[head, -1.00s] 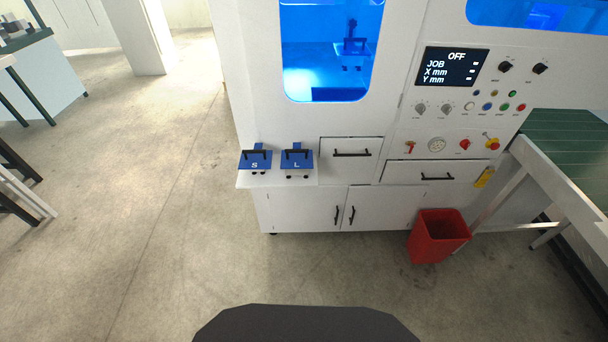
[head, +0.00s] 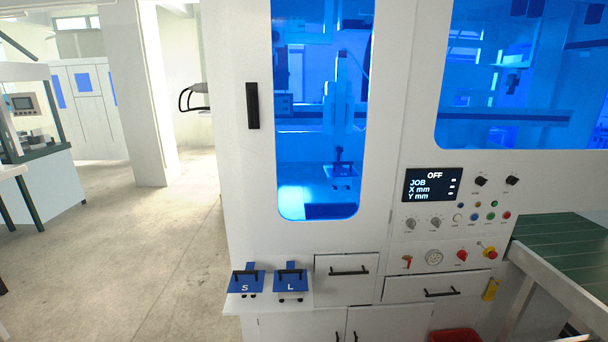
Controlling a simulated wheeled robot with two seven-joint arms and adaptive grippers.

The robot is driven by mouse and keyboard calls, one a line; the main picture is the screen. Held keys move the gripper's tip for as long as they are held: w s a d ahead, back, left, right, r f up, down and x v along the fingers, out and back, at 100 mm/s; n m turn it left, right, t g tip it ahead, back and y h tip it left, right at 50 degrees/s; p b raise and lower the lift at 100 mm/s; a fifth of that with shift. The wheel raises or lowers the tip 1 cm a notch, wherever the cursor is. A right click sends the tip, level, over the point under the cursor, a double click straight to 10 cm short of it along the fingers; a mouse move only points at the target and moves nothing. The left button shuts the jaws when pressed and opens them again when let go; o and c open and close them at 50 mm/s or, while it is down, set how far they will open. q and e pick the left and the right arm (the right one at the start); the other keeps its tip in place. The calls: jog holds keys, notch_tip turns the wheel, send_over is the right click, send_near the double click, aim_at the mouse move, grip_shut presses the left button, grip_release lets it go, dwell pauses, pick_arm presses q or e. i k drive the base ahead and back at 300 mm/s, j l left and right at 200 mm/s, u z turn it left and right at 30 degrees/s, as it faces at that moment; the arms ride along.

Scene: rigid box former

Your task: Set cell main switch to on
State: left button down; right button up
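The white box-former cell carries a control panel with a dark display (head: 433,185) reading OFF, JOB, X mm, Y mm. Below it sit a small red-handled switch (head: 407,262), a round grey socket-like fitting (head: 434,258), a red rotary knob (head: 462,256) and a red knob on a yellow base (head: 490,253). No label that I can read tells which is the main switch. Neither of my grippers is in view.
Blue S block (head: 245,282) and L block (head: 290,281) sit on a small shelf at the cell's front left. Drawers (head: 347,270) (head: 440,289) and a red bin (head: 453,336) are below. A green-topped conveyor (head: 555,262) stands right. Floor is clear at left.

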aim_at(462, 255)
jog(key=z, duration=1.25)
